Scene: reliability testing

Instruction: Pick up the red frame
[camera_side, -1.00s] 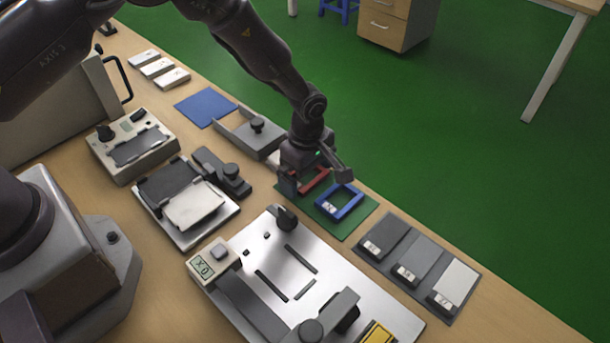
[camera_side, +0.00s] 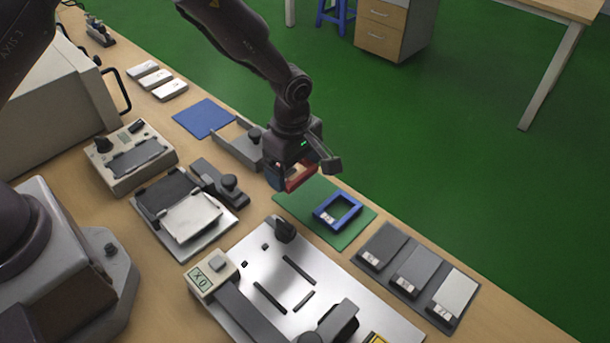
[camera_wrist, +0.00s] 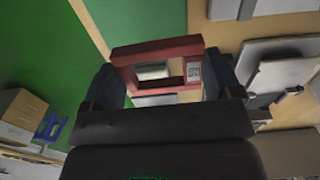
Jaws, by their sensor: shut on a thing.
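The red frame (camera_side: 300,178) is between the fingers of my gripper (camera_side: 296,176), raised above the green mat (camera_side: 335,236). In the wrist view the red frame (camera_wrist: 157,50) spans the gap between the two dark fingers of my gripper (camera_wrist: 166,80), with a small white label at its right side. The fingers are closed on its opposite sides. In the side view the gripper hides part of the frame. A blue frame (camera_side: 354,203) with a white label lies flat on the mat, to the right of and below my gripper.
A metal fixture plate (camera_side: 310,268) with a display box (camera_side: 211,275) stands in front. A grey tray (camera_side: 385,243) with several labelled panels is at right. A grey bracket (camera_side: 240,148) and a blue pad (camera_side: 204,118) are at left. The green floor lies beyond the table edge.

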